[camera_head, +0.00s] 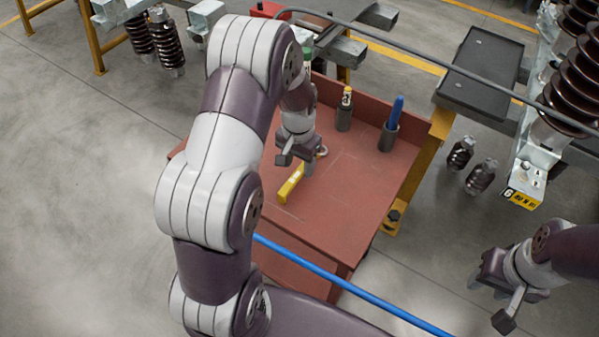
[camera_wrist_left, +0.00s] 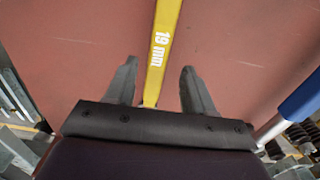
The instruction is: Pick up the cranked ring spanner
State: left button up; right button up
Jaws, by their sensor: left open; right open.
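A yellow spanner (camera_head: 289,188) lies on the red bench top (camera_head: 345,215) in the head view. In the left wrist view its yellow shaft (camera_wrist_left: 164,40) is marked "19 mm" and runs from the top edge down between the fingers. My left gripper (camera_head: 297,162) is open over the spanner; its fingers (camera_wrist_left: 160,72) stand one on each side of the shaft, apart from it. Part of the spanner is hidden behind my left gripper in the head view. My right gripper (camera_head: 490,301) is open and empty at the lower right, away from the bench.
A dark holder with a yellow-topped item (camera_head: 345,108) and another with a blue item (camera_head: 393,125) stand at the bench's back. A blue bar (camera_head: 340,283) crosses in front. A black tray (camera_head: 483,65) and brown insulators (camera_head: 575,85) are at upper right. The bench's front right is clear.

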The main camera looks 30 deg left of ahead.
aim_at(300, 170)
pick_arm(q)
notch_tip(300, 170, down, 3)
jog(key=shift+s+d+r, duration=0.1)
jog(key=shift+s+r, duration=0.05)
jog(key=shift+d+f, duration=0.1)
jog(key=shift+f, duration=0.15)
grip_shut()
